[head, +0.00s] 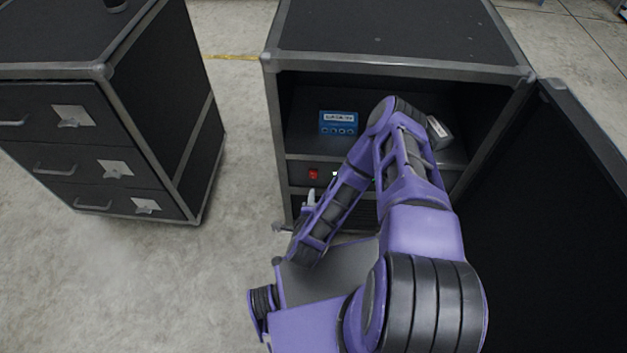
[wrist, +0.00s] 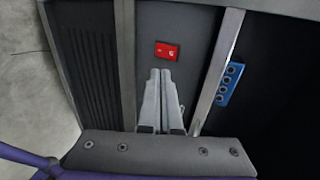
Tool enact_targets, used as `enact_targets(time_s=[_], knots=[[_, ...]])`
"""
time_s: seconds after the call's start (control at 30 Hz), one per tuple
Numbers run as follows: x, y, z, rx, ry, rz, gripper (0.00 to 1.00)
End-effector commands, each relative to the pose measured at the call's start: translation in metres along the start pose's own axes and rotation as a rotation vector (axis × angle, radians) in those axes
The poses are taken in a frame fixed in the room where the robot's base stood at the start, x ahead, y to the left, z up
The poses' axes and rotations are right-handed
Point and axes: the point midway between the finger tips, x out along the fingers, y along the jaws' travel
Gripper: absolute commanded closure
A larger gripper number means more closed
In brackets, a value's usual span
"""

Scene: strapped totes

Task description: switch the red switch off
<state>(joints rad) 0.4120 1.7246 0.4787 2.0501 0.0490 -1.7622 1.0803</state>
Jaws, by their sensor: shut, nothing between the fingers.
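The red switch (head: 313,174) is on the front panel below the shelf of the open black cabinet (head: 398,69). In the wrist view the red switch (wrist: 167,51) is a small red rectangle with light marks, just beyond my fingertips. My gripper (head: 311,194) is in front of the panel, just below the switch in the head view. In the wrist view its two grey fingers (wrist: 160,73) are together with nothing between them. A small gap shows between fingertips and switch in the picture; whether they touch the panel I cannot tell.
A blue box (head: 339,123) with several round knobs and a grey object (head: 438,132) are on the shelf above the panel. The cabinet door (head: 560,190) stands open at right. A black drawer cabinet (head: 95,125) stands at left, with clear floor between.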

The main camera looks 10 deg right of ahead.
Motion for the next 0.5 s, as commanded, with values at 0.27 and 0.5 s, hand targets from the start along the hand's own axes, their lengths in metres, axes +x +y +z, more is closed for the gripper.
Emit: enact_targets(time_s=[0.27, 0.5], knots=[[0.053, -0.009, 0.0, 0.0, 0.0, -0.004, 1.0], [0.071, -0.02, 0.0, 0.0, -0.001, -0.001, 1.0]])
